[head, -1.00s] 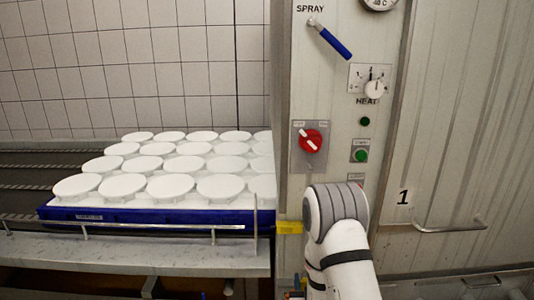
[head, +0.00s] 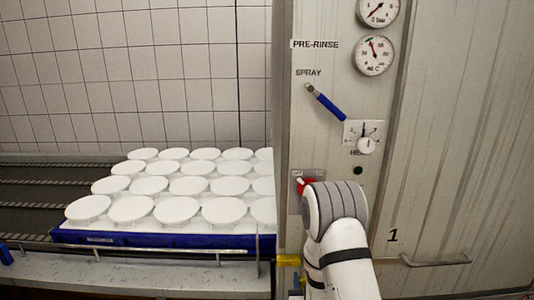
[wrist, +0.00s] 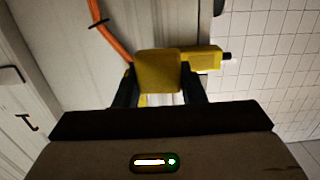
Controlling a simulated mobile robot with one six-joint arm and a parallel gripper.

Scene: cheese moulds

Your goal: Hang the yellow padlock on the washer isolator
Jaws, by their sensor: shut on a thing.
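In the wrist view the yellow padlock (wrist: 157,70) sits between the dark fingers of my gripper (wrist: 158,80), which is shut on it. The padlock's shackle cannot be made out. In the head view the red knob of the isolator (head: 304,184) shows on its grey plate at the left edge of the control panel. My arm covers most of the isolator's right and lower part. My gripper and the padlock are hidden behind my arm in the head view. Their distance to the isolator cannot be told.
A yellow box (head: 288,260) sticks out at the panel's left edge, below the isolator. A blue-handled spray lever (head: 326,102) and a heat dial (head: 366,144) are above. A blue tray (head: 160,240) of white moulds stands left. An orange hose (wrist: 103,28) shows in the wrist view.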

